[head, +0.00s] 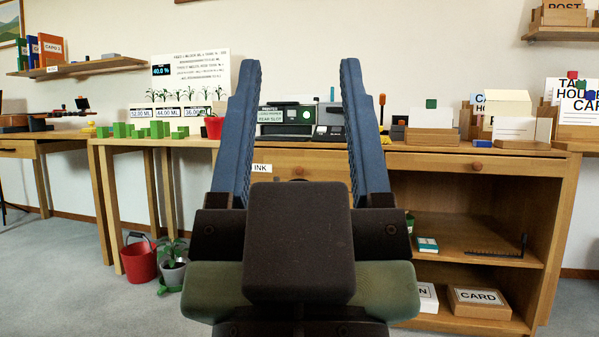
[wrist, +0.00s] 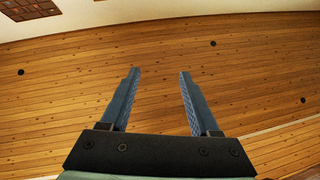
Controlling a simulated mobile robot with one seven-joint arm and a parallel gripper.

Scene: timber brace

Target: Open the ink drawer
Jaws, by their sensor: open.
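The ink drawer (head: 325,162) is in the wooden desk in the middle of the head view, marked by a white INK label (head: 262,168). Its front looks flush with the desk, but my gripper hides much of it. Part of a round knob (head: 298,172) shows just above my gripper's body. My gripper (head: 302,75) is open and empty, its two blue fingers apart in front of the desk. In the wrist view my gripper (wrist: 158,72) is also open, with nothing between the fingers and a wooden surface beyond. I see no contact with the drawer.
A second drawer with a knob (head: 477,166) sits to the right, above an open shelf holding a CARD box (head: 482,302). A printer (head: 285,115) and card holders stand on the desk. A red bucket (head: 139,259) and potted plant (head: 172,265) stand on the floor at left.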

